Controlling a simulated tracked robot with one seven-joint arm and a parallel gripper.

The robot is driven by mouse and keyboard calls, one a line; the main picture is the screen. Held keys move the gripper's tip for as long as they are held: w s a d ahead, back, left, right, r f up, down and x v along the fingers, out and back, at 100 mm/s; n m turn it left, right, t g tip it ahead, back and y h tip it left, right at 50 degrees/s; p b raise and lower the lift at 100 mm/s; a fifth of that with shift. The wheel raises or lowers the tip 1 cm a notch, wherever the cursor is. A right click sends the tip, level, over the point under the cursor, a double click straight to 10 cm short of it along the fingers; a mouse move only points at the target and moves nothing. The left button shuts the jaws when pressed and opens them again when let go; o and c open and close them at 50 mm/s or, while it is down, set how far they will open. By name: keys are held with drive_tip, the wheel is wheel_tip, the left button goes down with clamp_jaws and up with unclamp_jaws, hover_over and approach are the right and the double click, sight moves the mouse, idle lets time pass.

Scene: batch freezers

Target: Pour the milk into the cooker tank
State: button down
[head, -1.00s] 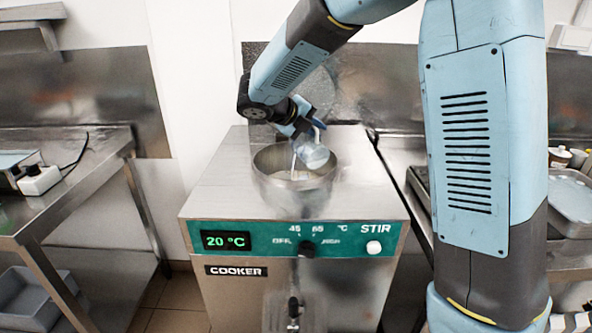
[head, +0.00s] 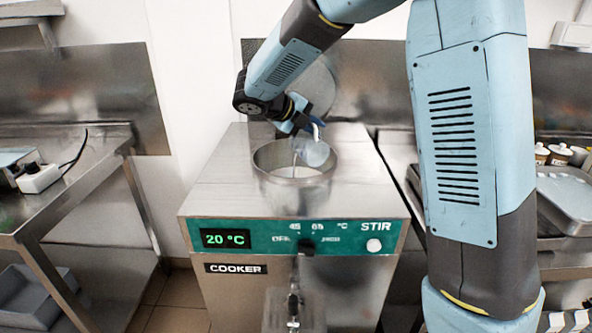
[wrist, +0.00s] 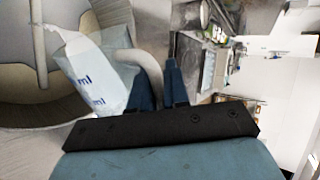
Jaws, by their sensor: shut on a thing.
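My gripper (head: 308,125) is shut on the handle of a translucent measuring jug (head: 313,153). The jug is held tilted over the open round metal tank (head: 266,176) on top of the cooker (head: 230,290). In the wrist view, my gripper (wrist: 158,90) has the pale handle between its fingers, and the jug (wrist: 95,80) shows blue "ml" marks. A thin pale streak (head: 294,160) runs down into the tank beside the jug's lip; I cannot tell if it is milk or a stirrer. Pale cream liquid (wrist: 14,80) shows inside the tank. The jug's contents are unclear.
The cooker's green panel (head: 290,238) reads 20 °C and has a knob and a STIR button (head: 374,245). A steel table (head: 80,185) stands left. A right-hand counter bears a metal tray (head: 572,200) and several small containers (head: 558,153).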

drive_tip(key=shift+w+a, duration=0.15)
drive_tip(key=shift+w, duration=0.2)
drive_tip(key=shift+s, duration=0.1)
